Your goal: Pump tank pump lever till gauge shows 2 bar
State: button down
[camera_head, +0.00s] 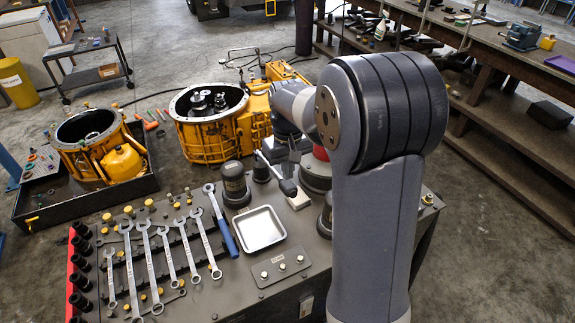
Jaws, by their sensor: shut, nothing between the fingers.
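My grey arm comes up from the front right of the dark workbench, and my gripper (289,172) points down over the bench's back part. It is shut, with its tips close to a thin rod with a dark grip (287,187), probably the pump lever. I cannot tell whether the tips touch it. A red-topped round part (319,155), perhaps part of the tank pump, stands just right of the gripper, partly hidden by my arm. I cannot make out the gauge or its reading.
On the workbench lie a white tray (260,229), a blue-handled wrench (221,218) and several spanners. Dark cylinders (235,185) stand near the gripper. Yellow transmission housings (207,143) stand behind. Shelving (490,125) lies to the right, beyond open floor.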

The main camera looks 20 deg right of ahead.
jog(key=shift+f, duration=0.65)
jog(key=shift+f, duration=0.1)
jog(key=shift+f+b, duration=2.75)
jog(key=shift+f, duration=1.1)
notch_tip(320, 180, up, 8)
jog(key=p, duration=0.6)
jog(key=shift+r, duration=0.1)
notch_tip(320, 180, up, 5)
jog(key=p, duration=0.4)
jog(key=shift+r, duration=0.45)
